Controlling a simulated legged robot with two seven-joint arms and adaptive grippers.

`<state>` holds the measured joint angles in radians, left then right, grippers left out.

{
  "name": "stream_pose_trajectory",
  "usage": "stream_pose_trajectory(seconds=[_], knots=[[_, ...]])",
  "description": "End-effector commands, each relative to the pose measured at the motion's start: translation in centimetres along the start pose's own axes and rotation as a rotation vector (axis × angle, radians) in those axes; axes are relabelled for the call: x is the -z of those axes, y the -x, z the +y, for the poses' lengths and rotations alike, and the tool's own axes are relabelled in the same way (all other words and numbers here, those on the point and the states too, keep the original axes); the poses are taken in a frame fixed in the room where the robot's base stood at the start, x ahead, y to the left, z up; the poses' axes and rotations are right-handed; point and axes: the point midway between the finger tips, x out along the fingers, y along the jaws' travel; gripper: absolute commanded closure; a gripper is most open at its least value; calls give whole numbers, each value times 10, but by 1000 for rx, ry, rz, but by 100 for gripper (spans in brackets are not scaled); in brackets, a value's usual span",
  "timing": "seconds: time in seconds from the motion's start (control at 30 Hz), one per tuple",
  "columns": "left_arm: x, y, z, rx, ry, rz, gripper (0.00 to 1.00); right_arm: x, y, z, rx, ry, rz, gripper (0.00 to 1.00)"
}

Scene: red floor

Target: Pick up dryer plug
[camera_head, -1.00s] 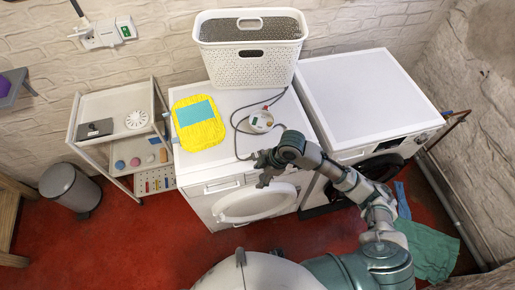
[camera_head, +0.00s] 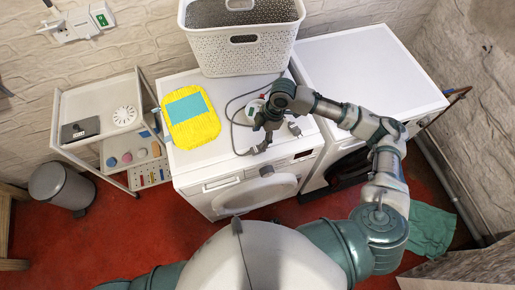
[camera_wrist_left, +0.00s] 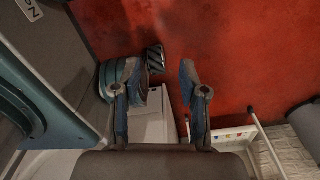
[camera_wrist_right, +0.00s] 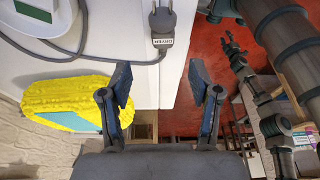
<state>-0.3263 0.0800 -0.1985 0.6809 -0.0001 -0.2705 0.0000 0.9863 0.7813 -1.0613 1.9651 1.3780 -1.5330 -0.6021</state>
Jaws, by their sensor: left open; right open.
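A dark grey plug (camera_head: 295,129) lies on the white top of the left machine (camera_head: 190,168), near its front edge. In the right wrist view the plug (camera_wrist_right: 162,22) is at the top centre, with a lettered label on it.
A grey cable (camera_head: 230,110) curves across the machine top by a white round device (camera_head: 254,108), partly hidden by my arm. A yellow pad (camera_head: 190,122) lies left. A white basket (camera_head: 243,50) stands behind. A second white machine (camera_head: 365,75) is right, a shelf cart (camera_head: 100,112) left.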

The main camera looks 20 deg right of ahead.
Motion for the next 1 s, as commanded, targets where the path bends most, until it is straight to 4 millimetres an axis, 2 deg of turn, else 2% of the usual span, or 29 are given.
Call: stream_pose_trajectory(seconds=[0.1,0.37,0.63,0.87,0.9,1.0], knots=[[13,0,-2,2,2,13,57,0,-20,0,0,0,1,38],[34,0,-8,9,4,39,57,-2,-35,-2,-2,0,1,38],[32,-1,-7,8,3,31,57,-8,-76,-6,0,-1,2,38],[28,1,-4,5,3,26,57,-8,-81,-6,-2,0,1,38],[26,1,-4,4,3,24,57,-8,-81,-6,-2,0,1,40],[24,1,-3,4,3,22,57,-8,-81,-6,-2,0,1,65]])
